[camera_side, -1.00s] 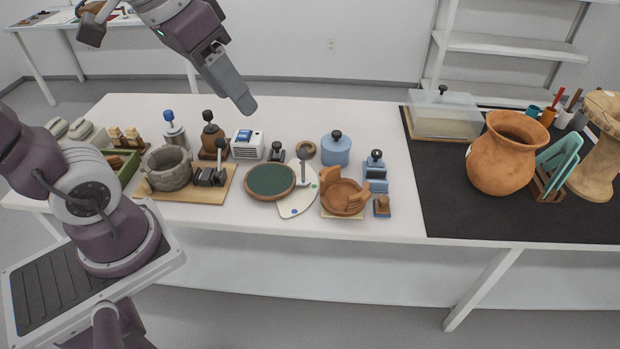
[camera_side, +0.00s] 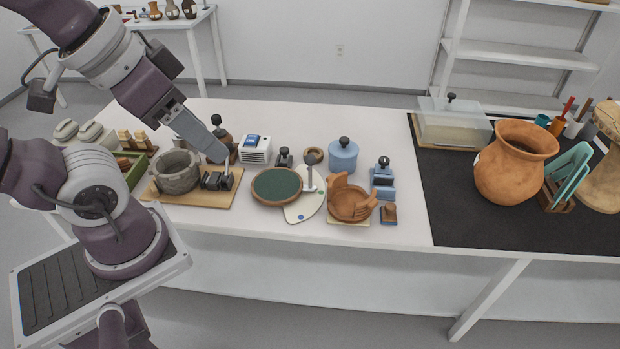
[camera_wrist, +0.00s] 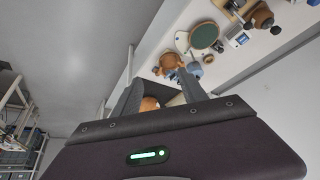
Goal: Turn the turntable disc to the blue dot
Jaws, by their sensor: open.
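The turntable disc (camera_side: 276,184) is round, with a dark green top and a brown rim. It also shows in the wrist view (camera_wrist: 204,36). It sits over the left part of a cream plate (camera_side: 298,208). A blue dot (camera_side: 300,217) is on the plate's front part. A grey upright handle (camera_side: 310,172) stands at the disc's right side. My gripper (camera_side: 219,155) is above the table, to the left of and behind the disc, touching nothing I can make out. In the wrist view its two fingers (camera_wrist: 160,95) are spread apart.
A stone-grey bowl (camera_side: 177,172) and black clamp stand on a wooden board left of the disc. A brown clay piece (camera_side: 350,202) is close on the right. A blue lidded jar (camera_side: 343,155) and small white box (camera_side: 256,149) stand behind. The table's front strip is clear.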

